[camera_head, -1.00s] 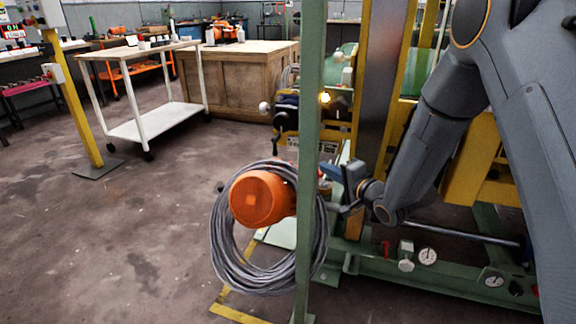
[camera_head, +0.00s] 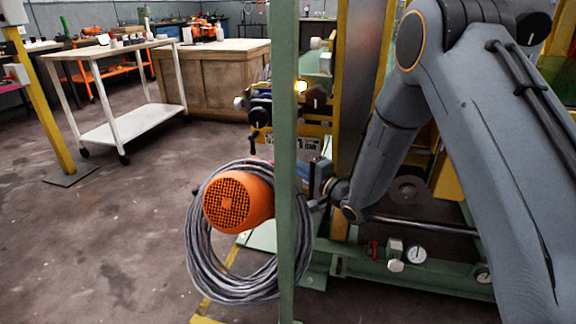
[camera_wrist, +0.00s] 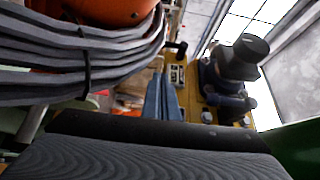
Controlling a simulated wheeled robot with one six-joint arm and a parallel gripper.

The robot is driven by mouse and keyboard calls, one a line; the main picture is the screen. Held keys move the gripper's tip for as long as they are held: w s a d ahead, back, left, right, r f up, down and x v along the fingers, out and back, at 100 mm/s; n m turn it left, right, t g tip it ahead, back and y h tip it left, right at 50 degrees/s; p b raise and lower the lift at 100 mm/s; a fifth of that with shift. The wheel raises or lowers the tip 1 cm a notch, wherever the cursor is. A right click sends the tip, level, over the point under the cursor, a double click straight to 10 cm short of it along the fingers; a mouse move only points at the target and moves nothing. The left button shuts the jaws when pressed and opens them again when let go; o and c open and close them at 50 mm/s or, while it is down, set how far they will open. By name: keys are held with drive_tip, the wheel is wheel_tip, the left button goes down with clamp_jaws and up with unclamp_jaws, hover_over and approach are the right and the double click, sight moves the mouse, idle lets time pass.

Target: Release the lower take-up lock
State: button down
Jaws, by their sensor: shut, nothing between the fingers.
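My gripper (camera_head: 318,182) is low beside the green post, partly hidden behind it in the head view. In the wrist view its two blue-grey fingers (camera_wrist: 162,98) lie together, with nothing seen between them. A dark clamp-like part with a round black knob (camera_wrist: 242,55) stands to the right of the fingertips, apart from them in the picture. A black crank-like lever (camera_wrist: 176,48) shows just past the tips. In the head view, black knobs and a hanging lever (camera_head: 256,116) sit on the machine left of the post. I cannot tell which part is the lower take-up lock.
A green post (camera_head: 286,150) stands close in front. An orange motor (camera_head: 238,202) with a coil of grey cable (camera_head: 200,255) is beside my gripper. The floor at left (camera_head: 110,220) is open.

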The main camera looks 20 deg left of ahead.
drive_tip(key=b+x, duration=0.1)
drive_tip(key=x, duration=0.2)
drive_tip(key=s+b+x, duration=0.1)
drive_tip(key=x, duration=0.2)
drive_tip(key=a+b+x, duration=0.1)
drive_tip(key=x, duration=0.2)
drive_tip(key=shift+s+a+f, duration=0.1)
drive_tip(key=shift+s+a, duration=0.15)
drive_tip(key=shift+a, duration=0.05)
drive_tip(key=shift+s+a, duration=0.1)
drive_tip(key=shift+a, duration=0.35)
